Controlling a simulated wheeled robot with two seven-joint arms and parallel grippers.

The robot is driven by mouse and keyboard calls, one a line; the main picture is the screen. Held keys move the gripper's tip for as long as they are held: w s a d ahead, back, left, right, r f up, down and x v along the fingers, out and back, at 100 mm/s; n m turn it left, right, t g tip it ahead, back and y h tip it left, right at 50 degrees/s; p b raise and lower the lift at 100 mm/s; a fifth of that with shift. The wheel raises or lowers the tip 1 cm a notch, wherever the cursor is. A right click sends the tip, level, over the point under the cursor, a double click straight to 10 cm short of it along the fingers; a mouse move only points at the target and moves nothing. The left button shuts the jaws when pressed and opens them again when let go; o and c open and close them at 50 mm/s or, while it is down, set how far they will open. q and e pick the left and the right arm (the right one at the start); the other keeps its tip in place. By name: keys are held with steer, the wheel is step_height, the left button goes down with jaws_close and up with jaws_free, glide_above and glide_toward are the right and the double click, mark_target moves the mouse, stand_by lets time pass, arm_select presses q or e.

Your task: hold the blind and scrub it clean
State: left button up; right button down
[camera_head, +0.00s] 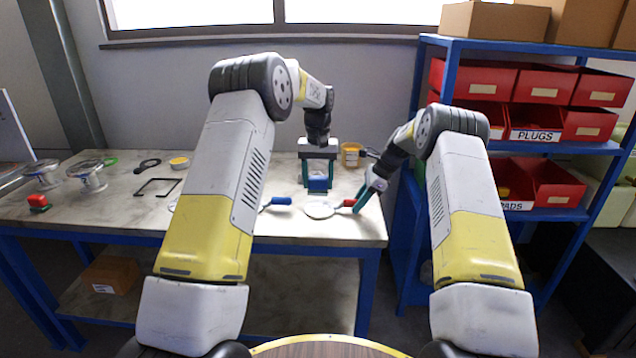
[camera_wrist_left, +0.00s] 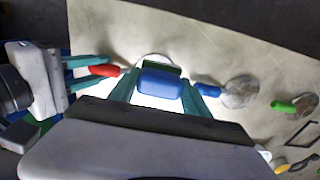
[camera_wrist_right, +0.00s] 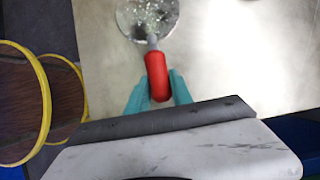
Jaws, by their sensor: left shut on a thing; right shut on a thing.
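The blind with a red handle (camera_head: 350,203) has a round disc (camera_head: 320,211) near the table's front right. In the right wrist view the disc (camera_wrist_right: 147,14) looks grey with pale specks, its far edge cut off. My right gripper (camera_wrist_right: 157,88) is shut on the red handle. My left gripper (camera_head: 318,187) points down and is shut on a blue block (camera_head: 318,183) with a green pad (camera_wrist_left: 163,68). In the left wrist view the block (camera_wrist_left: 160,82) covers most of the disc. I cannot tell whether the pad touches it.
A blue-handled blind (camera_wrist_left: 206,90) and a green-handled one (camera_wrist_left: 283,106) lie nearby. A blue shelf with red bins (camera_head: 535,122) stands right.

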steer(key=c, duration=1.1)
jaws_free()
steer(key=shift+o, duration=0.2)
